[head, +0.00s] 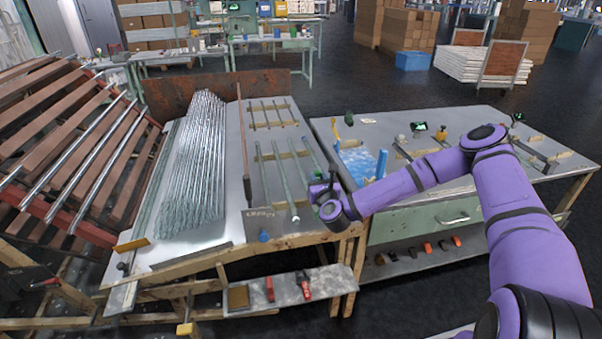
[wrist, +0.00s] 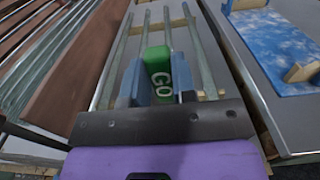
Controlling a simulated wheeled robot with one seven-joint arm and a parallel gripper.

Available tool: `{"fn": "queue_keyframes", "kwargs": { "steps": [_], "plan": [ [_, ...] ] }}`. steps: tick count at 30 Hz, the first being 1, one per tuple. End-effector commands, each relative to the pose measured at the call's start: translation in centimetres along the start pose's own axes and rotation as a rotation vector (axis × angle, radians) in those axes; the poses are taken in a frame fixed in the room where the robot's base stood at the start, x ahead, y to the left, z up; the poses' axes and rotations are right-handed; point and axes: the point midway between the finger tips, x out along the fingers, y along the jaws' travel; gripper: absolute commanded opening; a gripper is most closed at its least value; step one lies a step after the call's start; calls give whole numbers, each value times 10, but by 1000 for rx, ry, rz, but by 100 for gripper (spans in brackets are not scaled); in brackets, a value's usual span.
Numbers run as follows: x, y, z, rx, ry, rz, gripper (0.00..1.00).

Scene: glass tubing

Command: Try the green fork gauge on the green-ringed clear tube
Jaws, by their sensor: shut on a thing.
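My gripper (head: 325,192) is over the right part of the left-hand bench. The head view also shows a tube (head: 283,178) left of the gripper. I cannot make out a green ring on any tube, nor whether the gauge touches one. The gauge's fork slot is hidden.
A dense bundle of glass tubes (head: 195,160) lies on the left of the bench. A brown rod (head: 243,140) lies between it and the wooden rests. The right-hand bench (head: 400,207) carries a blue mottled mat (head: 358,162) and small fixtures. A gap separates the benches.

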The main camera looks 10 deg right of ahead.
Motion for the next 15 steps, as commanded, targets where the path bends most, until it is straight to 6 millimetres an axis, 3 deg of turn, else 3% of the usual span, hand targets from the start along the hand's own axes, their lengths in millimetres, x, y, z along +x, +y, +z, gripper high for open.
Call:
{"fn": "queue_keyframes", "kwargs": {
  "steps": [15],
  "plan": [
    [0,0,18,1,-2,-1,0]
  ]
}}
